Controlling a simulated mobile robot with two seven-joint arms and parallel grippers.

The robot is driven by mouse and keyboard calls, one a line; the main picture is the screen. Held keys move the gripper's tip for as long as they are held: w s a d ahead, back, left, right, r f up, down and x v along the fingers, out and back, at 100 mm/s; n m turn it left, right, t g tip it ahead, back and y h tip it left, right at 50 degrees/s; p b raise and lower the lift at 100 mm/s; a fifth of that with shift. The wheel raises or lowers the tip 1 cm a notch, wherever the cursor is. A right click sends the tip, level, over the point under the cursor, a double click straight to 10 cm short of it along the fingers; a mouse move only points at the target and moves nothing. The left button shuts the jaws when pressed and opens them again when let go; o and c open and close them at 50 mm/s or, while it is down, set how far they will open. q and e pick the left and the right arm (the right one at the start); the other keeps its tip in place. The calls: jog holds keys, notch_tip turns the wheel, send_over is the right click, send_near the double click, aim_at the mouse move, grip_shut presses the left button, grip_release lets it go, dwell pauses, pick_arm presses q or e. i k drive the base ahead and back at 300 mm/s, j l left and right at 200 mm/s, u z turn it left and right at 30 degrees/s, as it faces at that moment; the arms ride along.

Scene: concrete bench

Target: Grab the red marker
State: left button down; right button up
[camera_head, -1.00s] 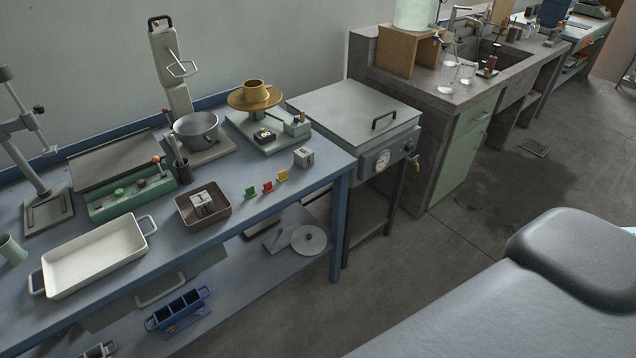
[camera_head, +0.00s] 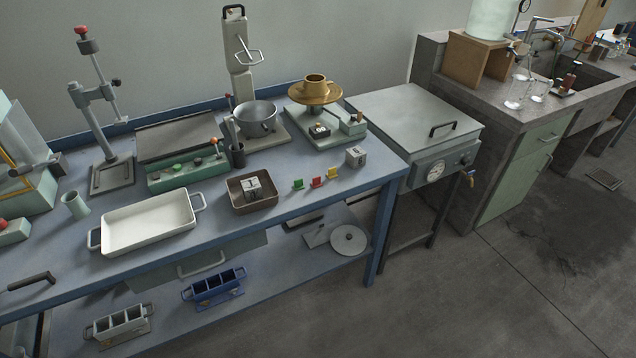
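The red marker (camera_head: 317,182) is a small upright piece on the blue bench top, near the front edge right of centre. It stands in a row between a green marker (camera_head: 297,184) on its left and a yellow marker (camera_head: 333,174) on its right. Nothing covers it. Neither of my grippers shows in the head view.
A brown tray (camera_head: 267,207) with a metal cube in it lies left of the markers. Another metal cube (camera_head: 355,156) sits to their right. A scale with a brass pan (camera_head: 315,97) stands behind. Bench top (camera_head: 345,193) in front of them is clear.

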aim_at(317, 181)
jog(key=l+u, duration=0.15)
jog(key=u, duration=0.25)
jog(key=i+l+u, duration=0.1)
jog(key=u, duration=0.35)
jog(key=l+u, duration=0.5)
jog(key=l, duration=0.45)
jog(key=l+u, duration=0.15)
jog(key=l, duration=1.5)
jog(key=k+l, duration=0.1)
jog(key=l, duration=0.65)
jog(key=u, duration=0.05)
